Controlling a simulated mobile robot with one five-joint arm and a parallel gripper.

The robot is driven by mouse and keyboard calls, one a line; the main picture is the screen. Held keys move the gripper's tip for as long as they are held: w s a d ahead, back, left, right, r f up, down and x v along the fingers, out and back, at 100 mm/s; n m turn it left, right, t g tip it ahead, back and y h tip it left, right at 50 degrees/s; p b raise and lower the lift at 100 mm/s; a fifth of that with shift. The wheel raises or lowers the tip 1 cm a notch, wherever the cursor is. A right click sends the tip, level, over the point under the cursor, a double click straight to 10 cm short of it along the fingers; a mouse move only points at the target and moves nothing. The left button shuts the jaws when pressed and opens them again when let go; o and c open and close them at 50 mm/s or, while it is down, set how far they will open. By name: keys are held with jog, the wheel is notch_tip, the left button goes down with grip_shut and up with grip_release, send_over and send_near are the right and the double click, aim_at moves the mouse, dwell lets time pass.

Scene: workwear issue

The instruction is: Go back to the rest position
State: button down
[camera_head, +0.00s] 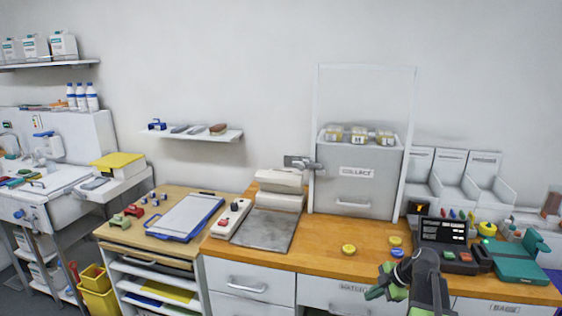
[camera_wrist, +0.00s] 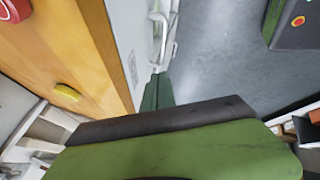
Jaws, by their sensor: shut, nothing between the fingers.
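My gripper (camera_head: 376,294) is at the lower right in the head view, in front of the wooden counter's front edge. Its green fingers are shut with nothing held. In the wrist view my gripper (camera_wrist: 160,108) fills the lower part, with the wooden counter (camera_wrist: 75,45) to its left and the grey floor (camera_wrist: 210,60) to its right. A yellow round piece (camera_head: 348,249) lies on the counter, left of and beyond my gripper. Another yellow piece (camera_head: 396,241) and a blue one (camera_head: 397,253) lie close behind my arm.
A grey box marked COLLECT (camera_head: 358,180) stands at the counter's back. A dark terminal (camera_head: 442,231) and a green device (camera_head: 517,262) stand at the right. Drawers (camera_head: 249,281) sit below. Counter space between mat and yellow piece is clear.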

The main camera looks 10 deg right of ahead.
jog(key=a+f+g, duration=0.1)
jog(key=a+g, duration=0.1)
jog(key=a, duration=1.4)
jog(key=s+a+f+m+g+h, duration=0.1)
jog(key=s+a+m+g+h, duration=0.1)
jog(key=s+a+m, duration=0.5)
jog(key=m+h, duration=0.1)
jog(key=m, duration=0.2)
jog(key=s+m, duration=0.1)
jog(key=m, duration=0.3)
jog(key=d+m+h, duration=0.1)
jog(key=m, duration=0.2)
jog(key=shift+s+d+f+m+h+p, duration=0.1)
jog(key=shift+s+f+m+h+p, duration=0.2)
jog(key=shift+m+p, duration=0.1)
jog(key=c, duration=2.2)
grip_release()
